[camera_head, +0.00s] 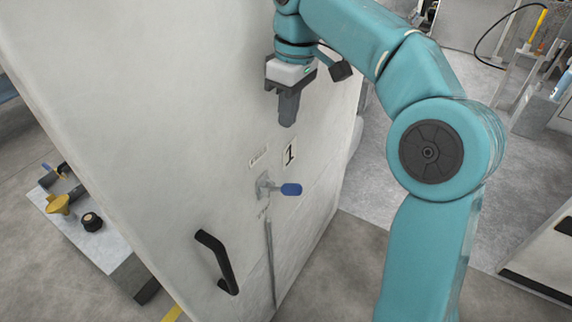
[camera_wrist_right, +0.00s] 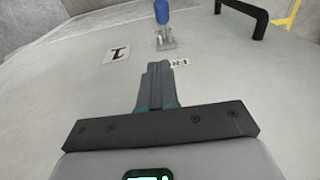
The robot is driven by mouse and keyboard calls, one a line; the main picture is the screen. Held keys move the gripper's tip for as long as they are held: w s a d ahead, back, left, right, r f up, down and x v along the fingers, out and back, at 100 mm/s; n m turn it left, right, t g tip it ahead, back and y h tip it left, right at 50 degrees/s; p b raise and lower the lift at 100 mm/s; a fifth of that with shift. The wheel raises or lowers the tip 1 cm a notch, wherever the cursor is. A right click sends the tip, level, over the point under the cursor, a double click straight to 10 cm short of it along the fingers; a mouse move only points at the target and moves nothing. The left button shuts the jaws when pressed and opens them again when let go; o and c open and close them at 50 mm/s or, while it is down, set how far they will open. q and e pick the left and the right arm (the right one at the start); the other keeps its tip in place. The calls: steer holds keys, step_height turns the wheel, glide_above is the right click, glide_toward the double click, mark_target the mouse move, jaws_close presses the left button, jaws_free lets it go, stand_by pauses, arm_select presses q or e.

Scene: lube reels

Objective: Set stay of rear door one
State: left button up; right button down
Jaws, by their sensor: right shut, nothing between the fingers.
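The rear door (camera_head: 150,120) is a large white panel with a label "1" (camera_head: 290,154) on it. The stay is a small metal latch (camera_head: 262,186) with a blue-tipped lever (camera_head: 291,189) that points right in the head view. In the right wrist view the blue tip (camera_wrist_right: 161,12) stands above its metal bracket (camera_wrist_right: 166,40), beyond the fingertips. My right gripper (camera_head: 288,122) is shut and empty, above the label and the latch and close to the door face. It also shows in the right wrist view (camera_wrist_right: 159,66). My left gripper is not in view.
A black handle (camera_head: 217,262) is on the door at lower left of the latch; it also shows in the wrist view (camera_wrist_right: 245,8). A small bench (camera_head: 110,237) with a yellow funnel (camera_head: 58,204) and a black knob (camera_head: 92,221) stands left. Open grey floor (camera_head: 345,270) lies right of the door.

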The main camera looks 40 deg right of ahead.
steer(key=b, duration=0.2)
glide_above(283, 189)
steer(key=d, duration=0.2)
steer(key=f, duration=1.2)
steer(key=shift+w+f, duration=0.25)
steer(key=shift+w, duration=0.1)
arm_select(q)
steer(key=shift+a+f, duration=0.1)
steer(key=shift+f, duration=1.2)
arm_select(e)
steer(key=shift+s+a+f, duration=0.1)
steer(key=shift+s+f, duration=0.2)
steer(key=shift+f, duration=0.25)
arm_select(q)
steer(key=shift+b, duration=0.3)
